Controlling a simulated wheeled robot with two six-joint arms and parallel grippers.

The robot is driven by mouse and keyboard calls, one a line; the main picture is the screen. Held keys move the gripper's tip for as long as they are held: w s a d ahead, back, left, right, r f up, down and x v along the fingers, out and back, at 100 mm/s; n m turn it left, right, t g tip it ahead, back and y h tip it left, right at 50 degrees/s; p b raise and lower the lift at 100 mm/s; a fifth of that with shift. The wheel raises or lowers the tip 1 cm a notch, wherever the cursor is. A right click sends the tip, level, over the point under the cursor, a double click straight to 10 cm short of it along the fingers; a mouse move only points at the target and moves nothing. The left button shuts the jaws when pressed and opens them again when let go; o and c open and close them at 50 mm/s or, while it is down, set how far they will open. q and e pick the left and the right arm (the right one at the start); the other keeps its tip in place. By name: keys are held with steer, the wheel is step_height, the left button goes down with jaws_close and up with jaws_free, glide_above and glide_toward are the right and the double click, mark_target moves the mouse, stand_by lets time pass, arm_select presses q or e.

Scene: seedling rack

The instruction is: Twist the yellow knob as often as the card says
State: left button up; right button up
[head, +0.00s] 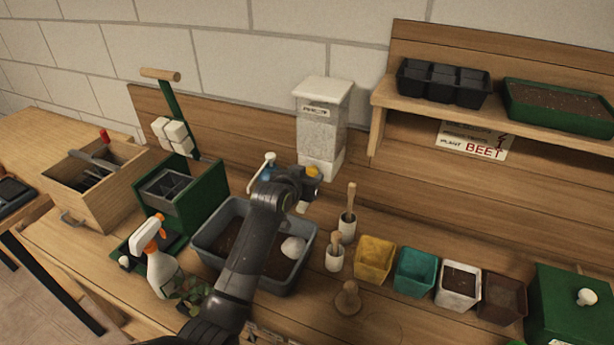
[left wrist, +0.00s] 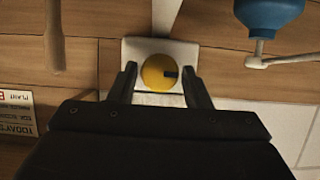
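The yellow knob (left wrist: 159,72) is on the lower front of the white dispenser (head: 322,130), which is fixed to the wooden back wall. It carries a dark mark on one side. In the head view the knob (head: 313,172) shows just past my left gripper (head: 305,185). In the left wrist view my left gripper (left wrist: 160,85) has its two fingers apart, one on each side of the knob; contact cannot be told. The card (head: 474,140) hangs under the shelf and reads "PLANT BEET" with smaller, unclear text; its edge also shows in the left wrist view (left wrist: 17,112). My right gripper is out of view.
A grey tub (head: 210,240) with soil and a white scoop stands below my left arm. Yellow (head: 375,258), teal (head: 415,270), white and brown pots stand to the right. A blue bottle (head: 268,168) is beside the gripper. A spray bottle (head: 160,270) stands at left.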

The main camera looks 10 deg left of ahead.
arm_select(q)
steer(key=shift+o, duration=1.3)
steer(key=b+v, duration=0.2)
steer(key=v, duration=1.5)
steer(key=shift+s, duration=0.25)
